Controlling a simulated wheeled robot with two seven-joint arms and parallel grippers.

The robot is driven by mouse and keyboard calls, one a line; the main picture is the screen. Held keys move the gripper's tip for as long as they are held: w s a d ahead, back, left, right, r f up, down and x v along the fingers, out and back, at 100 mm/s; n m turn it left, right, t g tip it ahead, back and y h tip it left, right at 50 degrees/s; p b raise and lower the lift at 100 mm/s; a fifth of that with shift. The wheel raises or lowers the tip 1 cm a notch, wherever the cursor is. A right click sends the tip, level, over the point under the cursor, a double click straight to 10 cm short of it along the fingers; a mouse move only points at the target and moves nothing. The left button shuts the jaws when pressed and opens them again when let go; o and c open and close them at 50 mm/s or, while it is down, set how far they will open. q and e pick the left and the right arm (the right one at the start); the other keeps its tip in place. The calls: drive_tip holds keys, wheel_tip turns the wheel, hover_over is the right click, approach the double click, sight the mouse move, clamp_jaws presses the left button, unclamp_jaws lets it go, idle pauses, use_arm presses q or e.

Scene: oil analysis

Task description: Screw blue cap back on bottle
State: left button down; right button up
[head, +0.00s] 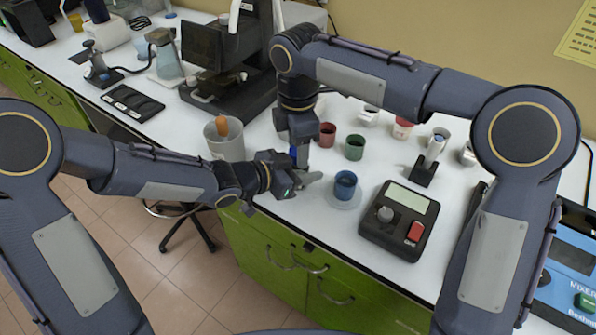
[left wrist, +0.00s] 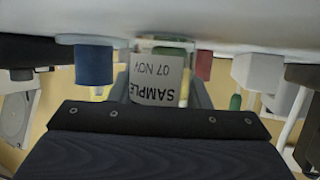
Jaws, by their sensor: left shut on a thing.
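In the left wrist view, which is upside down, a bottle with a white label reading "SAMPLE 07 NOV" (left wrist: 155,80) stands between the fingers of my left gripper (left wrist: 157,92). In the head view my left gripper (head: 303,182) is shut on this bottle, which is mostly hidden there. My right gripper (head: 300,142) points down just above and behind the left one. A small blue patch, which looks like the blue cap (head: 293,152), shows at its tips. I cannot tell whether the right fingers hold the cap or whether it touches the bottle.
A blue cup (head: 345,184) on a clear dish stands right of the grippers, with a black scale (head: 398,221) beyond it. Red (head: 327,134) and green (head: 354,147) cups stand behind. A white beaker (head: 224,137) is at left. The counter's front edge is close.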

drive_tip(key=shift+o, duration=0.5)
drive_tip(key=shift+r, duration=0.1)
drive_tip(key=shift+r, duration=2.2)
drive_tip(key=shift+c, duration=0.2)
drive_tip(key=shift+r+n, duration=1.7)
drive_tip(key=shift+r, duration=0.05)
drive_tip(key=shift+c, duration=0.2)
drive_tip(key=shift+f, duration=0.1)
drive_tip(key=shift+f, duration=3.95)
